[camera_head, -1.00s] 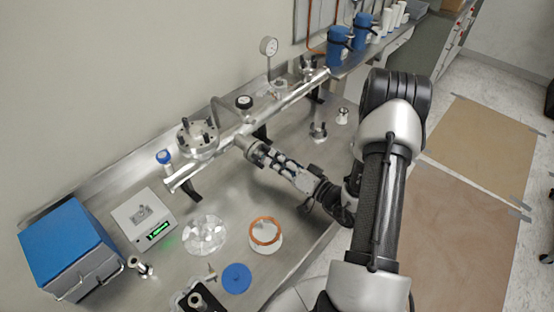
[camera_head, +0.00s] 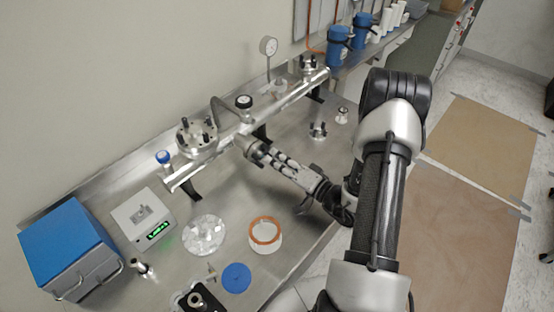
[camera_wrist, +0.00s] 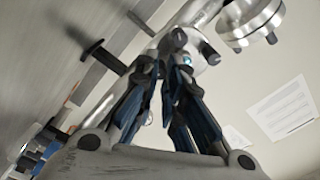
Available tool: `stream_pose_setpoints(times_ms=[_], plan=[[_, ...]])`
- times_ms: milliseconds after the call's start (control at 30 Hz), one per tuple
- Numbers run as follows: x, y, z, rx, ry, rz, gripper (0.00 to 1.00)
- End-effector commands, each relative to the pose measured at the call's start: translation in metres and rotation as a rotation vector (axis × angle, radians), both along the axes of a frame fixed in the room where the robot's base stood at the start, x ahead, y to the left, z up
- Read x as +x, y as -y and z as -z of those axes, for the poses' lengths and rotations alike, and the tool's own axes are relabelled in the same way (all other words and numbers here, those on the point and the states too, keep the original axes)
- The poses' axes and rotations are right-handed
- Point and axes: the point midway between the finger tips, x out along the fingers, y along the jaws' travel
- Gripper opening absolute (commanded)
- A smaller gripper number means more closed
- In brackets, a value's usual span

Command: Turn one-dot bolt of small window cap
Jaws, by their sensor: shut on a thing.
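The small window cap (camera_head: 242,142) is a round metal flange on the near side of the long metal tube (camera_head: 285,101). In the wrist view the cap (camera_wrist: 180,40) shows close up at the fingertips, with a dark bolt standing out on its right. My gripper (camera_head: 252,152) reaches the cap from the lower right. In the wrist view my gripper (camera_wrist: 170,68) has its blue-black fingers closed together at the cap's lower edge, shut on a bolt there. The fingers hide most of that bolt, and I cannot make out its dot mark.
A larger bolted flange (camera_head: 197,138) sits on the tube to the left. A black-knobbed valve (camera_head: 244,102) stands just above the cap. A scale (camera_head: 144,218), a foil-like disc (camera_head: 204,235), a copper ring (camera_head: 265,230) and a blue disc (camera_head: 237,278) lie on the metal bench.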

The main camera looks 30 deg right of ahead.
Motion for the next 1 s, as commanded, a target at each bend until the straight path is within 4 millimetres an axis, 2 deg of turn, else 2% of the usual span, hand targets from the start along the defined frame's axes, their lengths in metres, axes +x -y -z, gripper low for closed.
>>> stream_pose_setpoints(times_ms=[1000], plan=[[0.0002, 0.0, -0.0013, 0.908, -0.329, -0.002, 0.0]])
